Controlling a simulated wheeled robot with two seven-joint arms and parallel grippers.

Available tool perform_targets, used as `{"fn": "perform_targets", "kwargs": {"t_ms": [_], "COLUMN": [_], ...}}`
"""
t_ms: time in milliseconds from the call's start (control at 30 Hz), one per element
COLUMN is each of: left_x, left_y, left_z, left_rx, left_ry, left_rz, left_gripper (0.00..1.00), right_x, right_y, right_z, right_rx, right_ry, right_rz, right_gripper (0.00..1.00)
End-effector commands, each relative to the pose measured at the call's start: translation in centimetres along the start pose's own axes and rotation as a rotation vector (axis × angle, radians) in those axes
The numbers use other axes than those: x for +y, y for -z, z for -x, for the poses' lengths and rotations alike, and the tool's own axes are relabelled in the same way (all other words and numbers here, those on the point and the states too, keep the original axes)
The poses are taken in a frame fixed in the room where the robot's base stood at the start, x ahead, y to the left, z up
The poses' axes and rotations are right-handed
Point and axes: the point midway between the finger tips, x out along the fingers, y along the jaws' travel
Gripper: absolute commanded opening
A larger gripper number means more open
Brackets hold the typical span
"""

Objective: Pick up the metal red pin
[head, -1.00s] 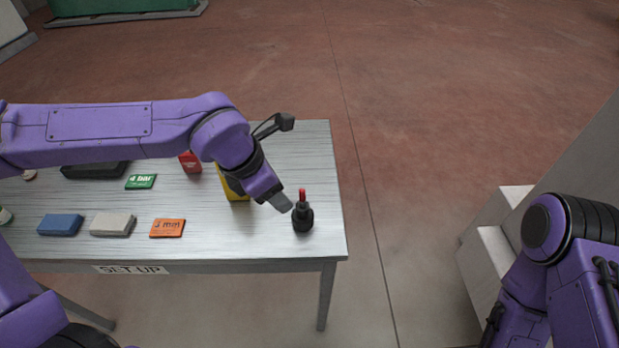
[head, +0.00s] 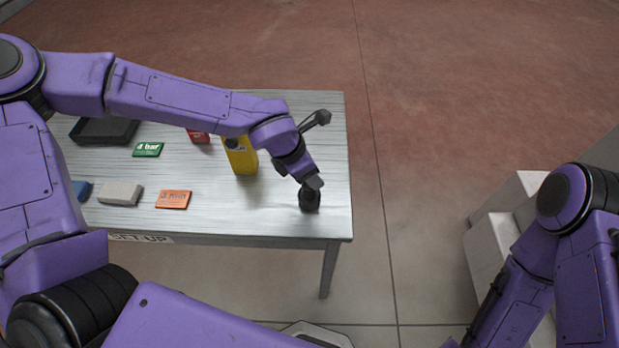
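The red pin is not visible now; my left gripper (head: 313,183) covers its place at the top of the small black holder (head: 309,202). The black holder stands upright near the front right corner of the metal table (head: 250,215). My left gripper points down right over the holder, and its fingertips are too small and overlapped to show whether they are open or shut. My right arm comes in at the lower right, and its gripper is out of the picture.
A yellow device (head: 241,157) stands left of my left gripper. An orange card (head: 173,199), a green card (head: 147,149), a red object (head: 199,136), a grey block (head: 121,194), a blue block (head: 81,190) and a black tray (head: 104,131) lie farther left. White blocks (head: 493,222) stand right of the table.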

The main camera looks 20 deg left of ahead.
Motion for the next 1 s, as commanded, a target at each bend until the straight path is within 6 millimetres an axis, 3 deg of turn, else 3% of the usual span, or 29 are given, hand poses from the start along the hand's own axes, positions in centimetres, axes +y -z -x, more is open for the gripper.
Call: {"fn": "perform_targets", "kwargs": {"t_ms": [167,333,667,767,1000], "left_x": [0.0,0.0,0.1,0.1,0.1], "left_y": [0.0,0.0,-0.1,-0.7,-2.9], "left_z": [-0.1,-0.1,0.2,1.6,6.9], "left_rx": [0.000,0.000,-0.002,-0.004,-0.004], "left_ry": [-0.001,-0.001,-0.002,-0.004,-0.004], "left_rz": [0.001,0.002,0.002,0.003,0.003], "left_gripper": [0.47,0.00,0.00,0.00,0.00], "right_x": [0.0,0.0,0.0,0.0,-0.1], "right_y": [0.0,0.0,0.0,-0.1,-0.3], "right_z": [0.0,0.0,-0.1,-0.2,-0.8], "right_rx": [0.000,0.000,0.000,0.000,0.000], "right_ry": [0.000,0.000,0.000,0.000,0.000], "right_rz": [0.000,0.000,0.000,0.000,0.000], "right_gripper": [0.47,0.47,0.47,0.47,0.47]}}
